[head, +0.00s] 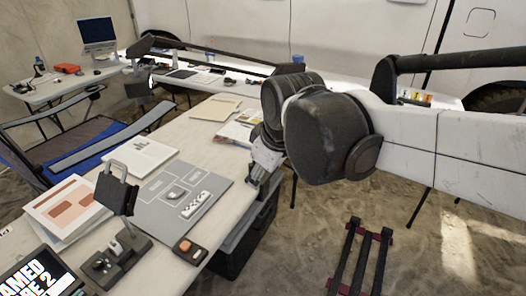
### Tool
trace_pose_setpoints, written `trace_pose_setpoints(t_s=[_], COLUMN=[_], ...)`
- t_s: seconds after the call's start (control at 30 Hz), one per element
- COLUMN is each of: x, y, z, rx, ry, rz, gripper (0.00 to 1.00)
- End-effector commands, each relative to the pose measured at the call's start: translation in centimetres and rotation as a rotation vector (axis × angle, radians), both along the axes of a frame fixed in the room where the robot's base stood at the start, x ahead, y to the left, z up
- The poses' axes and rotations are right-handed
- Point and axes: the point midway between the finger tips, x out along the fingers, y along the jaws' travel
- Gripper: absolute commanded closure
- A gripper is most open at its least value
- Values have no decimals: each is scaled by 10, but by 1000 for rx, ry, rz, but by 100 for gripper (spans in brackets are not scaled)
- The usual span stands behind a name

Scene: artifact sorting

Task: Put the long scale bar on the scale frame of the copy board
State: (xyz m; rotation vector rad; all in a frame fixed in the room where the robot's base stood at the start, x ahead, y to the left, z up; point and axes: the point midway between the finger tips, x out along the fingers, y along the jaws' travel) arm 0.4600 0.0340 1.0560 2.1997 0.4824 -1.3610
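The grey copy board (154,217) lies flat on the long pale table. It carries printed rectangles, a small grey item (176,192) near its middle and a white strip with several dark marks (196,205) toward its right side. I cannot tell whether this strip is the long scale bar or part of the scale frame. My gripper (256,180) points down at the table's right edge, to the right of the board and apart from it. My arm hides much of it, and its fingers are too small to read.
A dark stand (113,258) with an upright clamp-like head is left of the board. A small box with an orange button (189,249) sits near the table's front right edge. Papers (68,208) and an open booklet (238,132) lie around. A black crate (245,235) stands below.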

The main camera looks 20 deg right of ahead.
Motion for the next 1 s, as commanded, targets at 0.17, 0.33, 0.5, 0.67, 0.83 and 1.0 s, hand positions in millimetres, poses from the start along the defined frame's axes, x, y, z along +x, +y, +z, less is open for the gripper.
trace_pose_setpoints(t_s=[0.17,0.33,0.5,0.67,0.83,1.0], x=[-44,-74,-88,-91,-91,-91], y=[-17,-28,-33,-34,-34,-34], z=[-9,-20,-28,-29,-29,-29], rx=[113,215,276,293,292,292], ry=[-64,-117,-147,-154,-153,-153], rz=[-239,-429,-533,-560,-558,-557], gripper=[58,58,58,58,58,58])
